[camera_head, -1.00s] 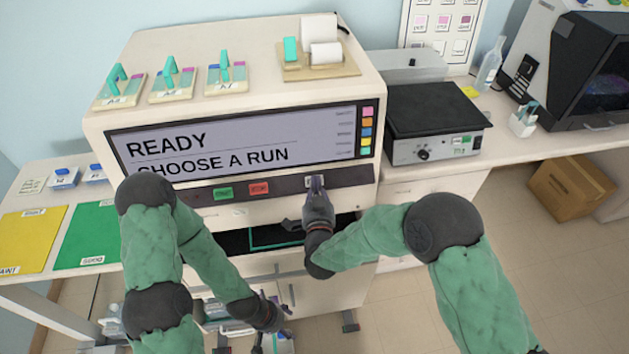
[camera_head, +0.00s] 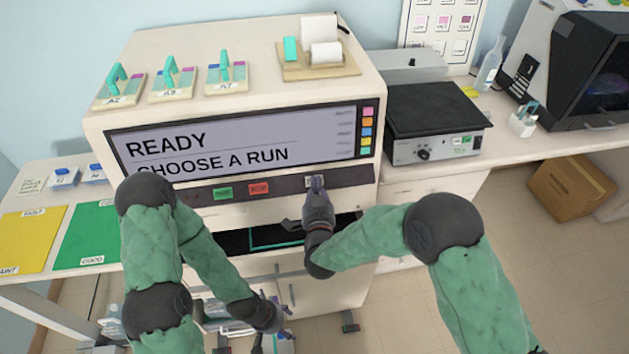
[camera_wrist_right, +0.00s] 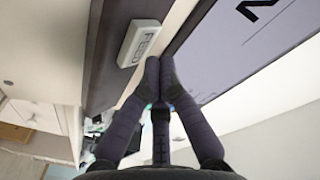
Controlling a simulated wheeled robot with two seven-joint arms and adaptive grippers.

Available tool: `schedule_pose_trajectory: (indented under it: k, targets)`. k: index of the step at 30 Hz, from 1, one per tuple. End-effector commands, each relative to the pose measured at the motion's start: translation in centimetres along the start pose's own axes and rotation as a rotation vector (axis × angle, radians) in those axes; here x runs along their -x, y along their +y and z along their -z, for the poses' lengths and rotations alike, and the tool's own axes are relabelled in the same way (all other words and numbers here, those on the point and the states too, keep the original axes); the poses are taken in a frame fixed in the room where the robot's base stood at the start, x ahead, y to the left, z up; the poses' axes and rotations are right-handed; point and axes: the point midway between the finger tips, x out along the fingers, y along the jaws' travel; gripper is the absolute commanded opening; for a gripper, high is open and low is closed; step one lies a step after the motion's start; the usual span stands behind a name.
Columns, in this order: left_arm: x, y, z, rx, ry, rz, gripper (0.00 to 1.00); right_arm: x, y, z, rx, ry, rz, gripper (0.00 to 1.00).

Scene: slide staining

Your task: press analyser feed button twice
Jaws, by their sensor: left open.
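The analyser (camera_head: 225,110) stands at the centre of the head view, its screen (camera_head: 240,140) reading "READY" and "CHOOSE A RUN". Its white feed button (camera_head: 310,182) is at the right of the dark strip under the screen, partly hidden by my right gripper. In the right wrist view the button (camera_wrist_right: 138,43), marked FEED, stands out from the panel. My right gripper (camera_head: 317,183) is shut and empty, fingertips together right by the button; in the right wrist view the tips (camera_wrist_right: 159,66) appear just beside it. I cannot tell whether they touch. My left gripper (camera_head: 281,312) is open, low in front of the analyser.
A green button (camera_head: 223,193) and a red button (camera_head: 259,188) sit left of the feed button on the strip. Slide holders (camera_head: 172,82) and a roll unit (camera_head: 320,60) are on top of the analyser. A hotplate-like device (camera_head: 435,125) stands to the right.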

Motion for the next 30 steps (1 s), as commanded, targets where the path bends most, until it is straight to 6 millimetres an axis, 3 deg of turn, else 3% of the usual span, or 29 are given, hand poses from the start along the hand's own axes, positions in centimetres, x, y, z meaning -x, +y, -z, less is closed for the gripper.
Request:
schedule_pose_trajectory:
  k: [6,30]
  targets:
    - [-0.89,-0.32,0.03,0.000,0.000,0.000,0.70,-0.43,0.22,-0.47,0.000,0.002,0.000,0.00]
    - [-1.24,-0.44,0.04,0.000,0.000,0.000,0.70,-0.70,0.29,-0.69,0.000,0.000,0.000,0.00]
